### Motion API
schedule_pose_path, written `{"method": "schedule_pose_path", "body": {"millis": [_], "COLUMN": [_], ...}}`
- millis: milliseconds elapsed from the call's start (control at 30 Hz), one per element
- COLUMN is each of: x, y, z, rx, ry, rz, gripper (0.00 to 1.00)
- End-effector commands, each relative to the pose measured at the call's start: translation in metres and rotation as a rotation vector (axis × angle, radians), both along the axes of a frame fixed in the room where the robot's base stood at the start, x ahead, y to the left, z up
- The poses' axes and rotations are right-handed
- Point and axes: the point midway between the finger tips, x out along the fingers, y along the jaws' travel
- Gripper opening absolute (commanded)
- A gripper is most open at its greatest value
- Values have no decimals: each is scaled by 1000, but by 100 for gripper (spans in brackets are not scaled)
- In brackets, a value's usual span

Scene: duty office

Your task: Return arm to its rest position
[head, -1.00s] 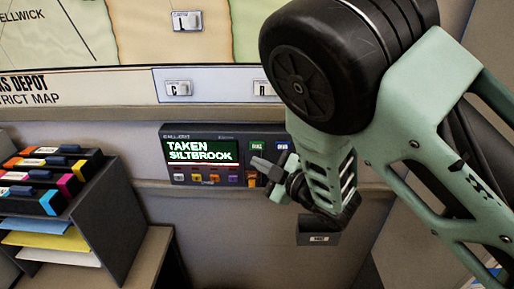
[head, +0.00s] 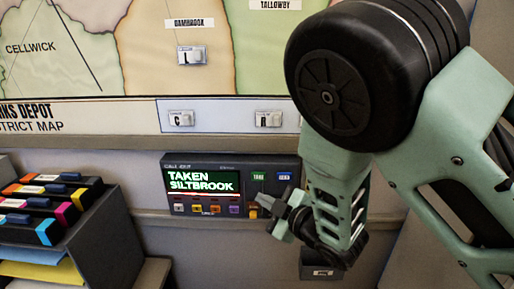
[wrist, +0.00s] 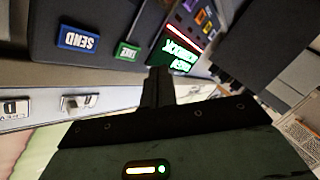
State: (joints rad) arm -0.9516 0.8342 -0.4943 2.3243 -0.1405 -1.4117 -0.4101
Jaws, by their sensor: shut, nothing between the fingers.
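My arm comes in from the right in the head view, with its pale green links and big black joint. My gripper (head: 284,214) is shut and empty, in front of the lower right part of the dark call unit (head: 180,163). The unit's screen (head: 203,183) reads "TAKEN SILTBROOK" in green. In the wrist view the closed fingers (wrist: 159,76) point towards the unit, with the blue SEND button (wrist: 78,41) and a green button (wrist: 127,52) beyond them. I cannot tell the exact gap between the fingers and the unit.
A district map (head: 70,60) hangs above, with small switch-like tags (head: 191,56) on it and on the strip below. A dark rack (head: 105,230) with several colour-marked black items stands at left. A small dark box (head: 319,271) sits below my gripper.

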Motion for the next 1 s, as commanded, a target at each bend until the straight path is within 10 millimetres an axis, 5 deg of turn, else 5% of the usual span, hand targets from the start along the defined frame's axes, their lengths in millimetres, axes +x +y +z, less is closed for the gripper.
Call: {"method": "schedule_pose_path", "body": {"millis": [167,367,800,1000], "x": [-9,-56,-231,-280], "y": [-18,-33,-89,-113], "z": [-19,-31,-15,-7], "rx": [23,9,-245,-355], "ry": [306,673,1277,1381], "rz": [-169,-307,-523,-601], "gripper": [0,0,0,0]}}
